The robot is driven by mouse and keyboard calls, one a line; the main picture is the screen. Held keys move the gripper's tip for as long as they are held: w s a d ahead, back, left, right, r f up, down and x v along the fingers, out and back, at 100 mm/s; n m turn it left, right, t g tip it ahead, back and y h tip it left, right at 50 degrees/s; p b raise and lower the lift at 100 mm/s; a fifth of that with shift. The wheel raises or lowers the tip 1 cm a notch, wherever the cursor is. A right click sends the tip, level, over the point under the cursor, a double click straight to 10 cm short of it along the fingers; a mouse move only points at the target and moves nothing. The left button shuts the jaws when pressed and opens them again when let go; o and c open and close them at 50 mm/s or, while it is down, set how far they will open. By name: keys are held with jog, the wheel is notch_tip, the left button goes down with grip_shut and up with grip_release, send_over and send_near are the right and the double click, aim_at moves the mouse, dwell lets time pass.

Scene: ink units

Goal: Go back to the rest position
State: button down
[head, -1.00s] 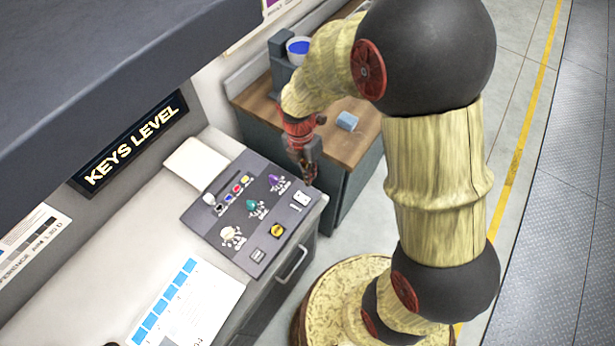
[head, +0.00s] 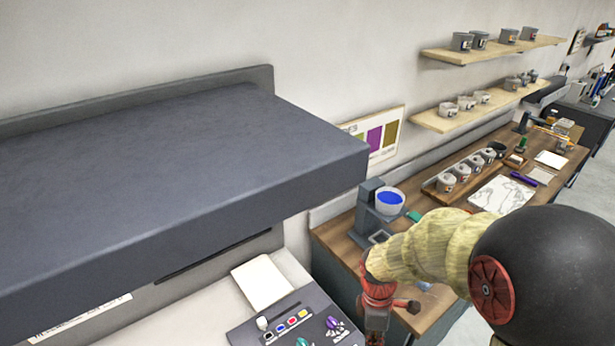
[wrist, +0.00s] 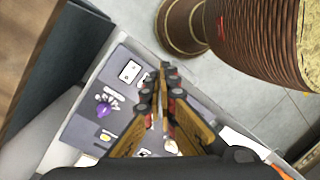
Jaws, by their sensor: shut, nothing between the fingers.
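My gripper (wrist: 162,72) is shut and empty in the wrist view, its fingertips together above the dark control panel (wrist: 75,130). A purple knob (wrist: 104,109) and a white switch plate (wrist: 130,71) on the panel show beside the fingers. In the head view my arm reaches in from the lower right. The red wrist (head: 377,290) hangs at the panel's right side, and the fingertips fall below the picture's edge. Only the top of the panel (head: 300,322) shows there, with coloured buttons and a purple knob.
A large dark hood (head: 180,190) overhangs the panel's counter on the left. A wooden bench (head: 340,240) behind my arm holds a dispenser with a blue-filled bowl (head: 389,200) and a tray of pots (head: 445,183). Shelves (head: 480,108) with cups hang on the wall.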

jog(key=s+d+r+m+t+b, duration=0.2)
jog(key=s+r+m+t+b, duration=0.5)
jog(key=m+b, duration=0.8)
jog(key=s+r+b, duration=0.1)
jog(key=s+r, duration=0.1)
jog(key=s, duration=0.1)
jog(key=shift+s+r+y, duration=0.25)
jog(key=shift+y, duration=0.15)
